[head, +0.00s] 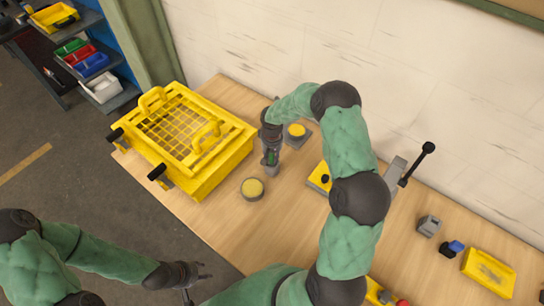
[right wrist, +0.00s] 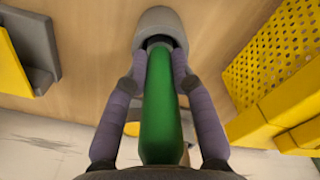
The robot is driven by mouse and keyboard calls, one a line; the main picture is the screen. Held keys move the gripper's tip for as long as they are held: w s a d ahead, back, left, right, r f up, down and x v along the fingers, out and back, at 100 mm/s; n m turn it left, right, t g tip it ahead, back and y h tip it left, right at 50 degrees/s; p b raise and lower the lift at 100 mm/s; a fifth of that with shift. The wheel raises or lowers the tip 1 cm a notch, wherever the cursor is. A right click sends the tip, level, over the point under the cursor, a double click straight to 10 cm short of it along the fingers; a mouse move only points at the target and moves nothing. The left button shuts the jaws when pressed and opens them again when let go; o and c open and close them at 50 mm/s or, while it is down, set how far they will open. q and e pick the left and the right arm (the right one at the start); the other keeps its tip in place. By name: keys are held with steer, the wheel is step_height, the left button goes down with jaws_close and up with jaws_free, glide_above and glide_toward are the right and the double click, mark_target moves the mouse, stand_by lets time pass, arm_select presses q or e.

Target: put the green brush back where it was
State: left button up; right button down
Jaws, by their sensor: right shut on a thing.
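The green brush (right wrist: 160,110) is between the two fingers of my right gripper (right wrist: 165,75), which is shut on it. Its dark far end is at the mouth of a round grey cup (right wrist: 160,25) in the right wrist view; how deep it sits inside I cannot tell. In the head view my right gripper (head: 270,140) points down at the table beside the yellow basket, and only a sliver of green (head: 270,157) shows. My left gripper (head: 197,275) is apart from all this at the lower left, its fingers spread and empty.
A yellow mesh basket (head: 205,180) with black handles stands left of my right gripper. A lever device (head: 395,175) and a yellow tray (head: 488,272) are at the right.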

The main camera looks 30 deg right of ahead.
steer(key=shift+f, duration=0.15)
steer(key=c, duration=1)
jaws_free()
steer(key=shift+c, duration=0.2)
step_height(320, 180, up, 12)
steer(key=shift+r+p, duration=0.15)
steer(key=shift+p, duration=0.3)
